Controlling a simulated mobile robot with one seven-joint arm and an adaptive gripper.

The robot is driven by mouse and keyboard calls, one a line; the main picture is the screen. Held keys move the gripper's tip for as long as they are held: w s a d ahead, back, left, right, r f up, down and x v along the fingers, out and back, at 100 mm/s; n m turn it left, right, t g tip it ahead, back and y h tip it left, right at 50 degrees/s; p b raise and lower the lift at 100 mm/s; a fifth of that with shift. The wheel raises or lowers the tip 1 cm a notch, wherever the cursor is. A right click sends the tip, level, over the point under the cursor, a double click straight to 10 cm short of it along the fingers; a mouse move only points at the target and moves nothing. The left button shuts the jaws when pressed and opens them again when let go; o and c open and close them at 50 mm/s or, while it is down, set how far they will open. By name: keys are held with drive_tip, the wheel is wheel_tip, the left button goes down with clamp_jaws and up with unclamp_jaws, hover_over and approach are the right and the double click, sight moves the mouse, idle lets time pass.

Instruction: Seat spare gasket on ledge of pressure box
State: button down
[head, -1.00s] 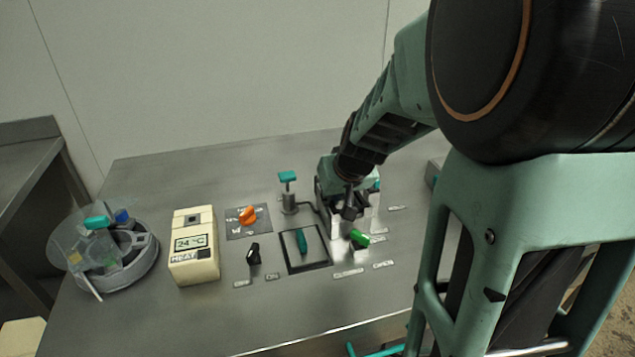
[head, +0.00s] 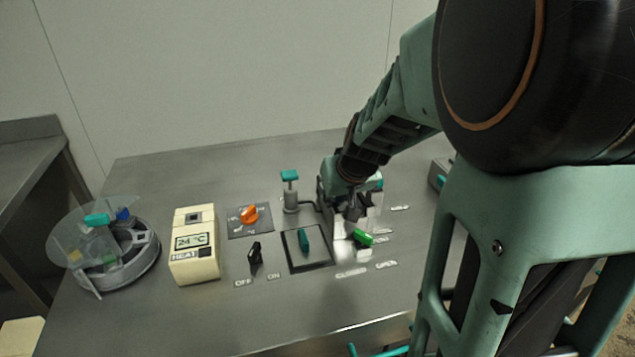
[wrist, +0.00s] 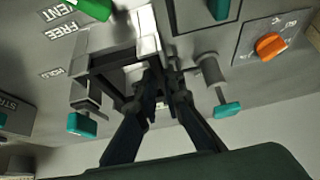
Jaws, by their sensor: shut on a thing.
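The pressure box (head: 366,216) is a pale metal box on the bench, partly hidden behind my gripper in the head view. In the wrist view its shiny wall (wrist: 147,30) and dark square mouth lie below my gripper. My gripper (wrist: 160,98) is shut at the mouth's edge. A thin dark square frame (wrist: 100,62), which looks like the spare gasket, runs around the mouth and reaches my fingertips. I cannot tell whether it rests flat on the ledge, which is mostly hidden. In the head view my gripper (head: 353,212) is over the box.
A green handle (head: 363,237) is at the box's front. A dark-edged plate with a teal handle (head: 303,240) lies left of it. A teal-topped post (head: 289,178) stands behind. An orange knob (head: 249,215), black switch (head: 255,256), cream heater unit (head: 194,247) and round carousel (head: 140,255) are further left.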

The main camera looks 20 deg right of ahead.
drive_tip(key=c, duration=2)
unclamp_jaws()
drive_tip(key=shift+o, duration=0.2)
drive_tip(key=o, duration=0.4)
drive_tip(key=shift+r+p, duration=2.55)
drive_tip(key=shift+r, duration=1)
